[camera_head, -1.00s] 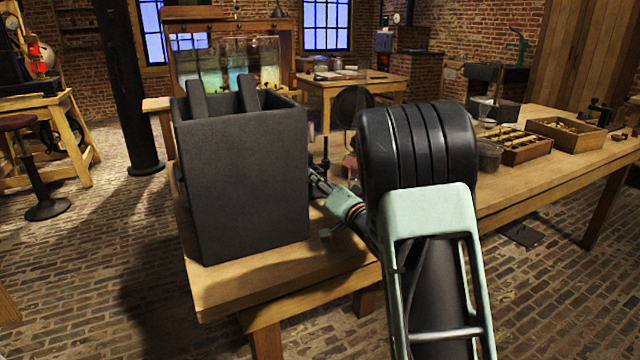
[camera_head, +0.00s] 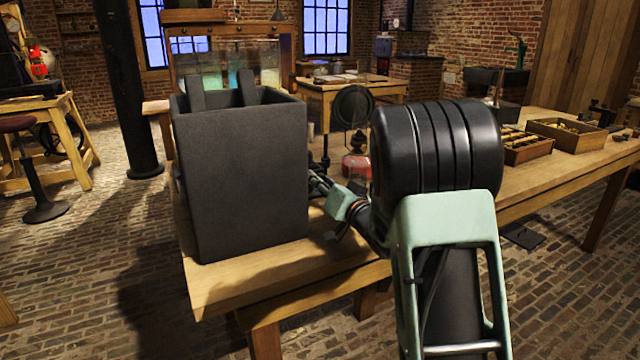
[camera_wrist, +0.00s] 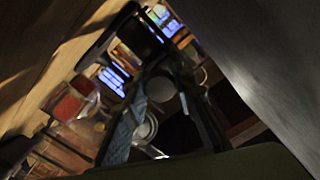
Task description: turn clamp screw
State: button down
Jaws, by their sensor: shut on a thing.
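A tall black battery jar (camera_head: 245,180) stands upright on the near end of the wooden bench, with dark plates (camera_head: 247,88) sticking up from its open top. My gripper (camera_head: 317,184) is at the jar's right side, low down. Its fingertips are partly hidden by the jar in the head view. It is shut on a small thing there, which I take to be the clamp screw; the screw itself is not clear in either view. The wrist view is dark and tilted, with a large dark grey surface (camera_wrist: 265,60) close along its right side.
The bench top (camera_head: 270,285) is bare in front of the jar. A round dark disc on a stand (camera_head: 352,107) and a red-based object (camera_head: 356,167) stand behind my arm. Wooden trays (camera_head: 565,135) lie farther along the bench at right.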

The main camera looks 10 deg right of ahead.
jog(key=c, duration=1.6)
grip_release()
jog(key=v, duration=1.2)
